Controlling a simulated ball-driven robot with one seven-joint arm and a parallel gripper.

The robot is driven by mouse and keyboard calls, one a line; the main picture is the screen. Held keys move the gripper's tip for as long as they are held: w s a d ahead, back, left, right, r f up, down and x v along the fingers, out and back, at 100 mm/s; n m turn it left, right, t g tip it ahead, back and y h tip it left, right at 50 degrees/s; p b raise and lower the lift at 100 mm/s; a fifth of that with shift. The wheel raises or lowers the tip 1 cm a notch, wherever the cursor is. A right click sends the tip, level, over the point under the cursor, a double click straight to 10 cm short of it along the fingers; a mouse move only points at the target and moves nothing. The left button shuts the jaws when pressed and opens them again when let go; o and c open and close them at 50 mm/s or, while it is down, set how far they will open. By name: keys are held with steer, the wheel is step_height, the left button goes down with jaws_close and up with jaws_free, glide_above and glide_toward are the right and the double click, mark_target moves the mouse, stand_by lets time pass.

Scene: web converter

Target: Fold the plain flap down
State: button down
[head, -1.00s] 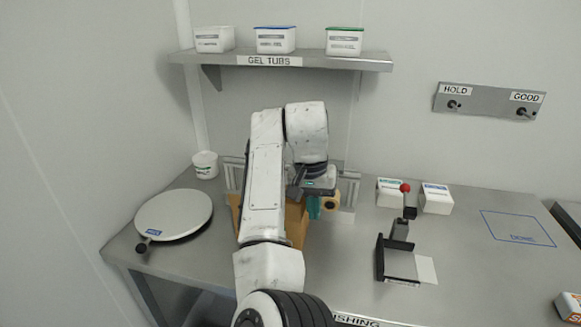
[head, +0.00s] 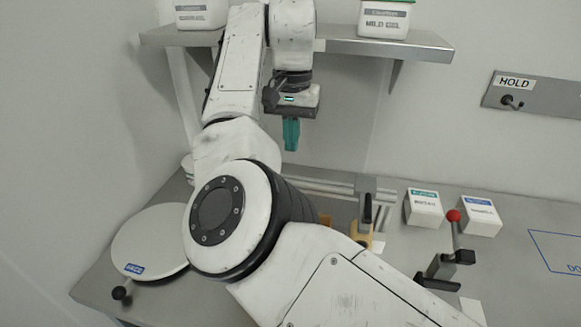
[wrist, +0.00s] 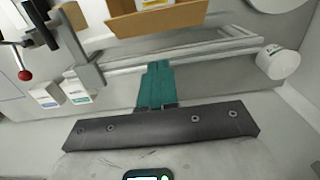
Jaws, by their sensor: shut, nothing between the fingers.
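An open cardboard carton (wrist: 150,22) shows at the top edge of the wrist view, cut off by the frame. A brown panel faces my camera and a labelled item lies behind it. I cannot tell which panel is the plain flap. In the head view my arm hides nearly all of the carton. My gripper (head: 291,147) is raised above the back of the bench, in front of the wall below the shelf. In the wrist view its teal fingers (wrist: 155,84) are together and empty, apart from the carton.
A metal rail frame (wrist: 190,50) stands beside the carton. A white tub (wrist: 283,62) is at one end. Two small boxes (head: 423,207) (head: 479,213) and a red-knobbed lever (head: 453,217) stand right. A round turntable (head: 148,243) is left. The shelf (head: 345,46) with tubs is close above.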

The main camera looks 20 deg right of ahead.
step_height(320, 180, down, 10)
steer(key=shift+s+a+p, duration=0.1)
steer(key=shift+s+p, duration=0.05)
steer(key=shift+p, duration=0.3)
steer(key=shift+s+a+f+p, duration=0.45)
steer(key=shift+s+a+f, duration=0.15)
steer(key=shift+s+f, duration=0.15)
steer(key=shift+s+a+f, duration=0.2)
steer(key=shift+s+f, duration=0.15)
steer(key=shift+f, duration=0.25)
steer(key=shift+f, duration=0.1)
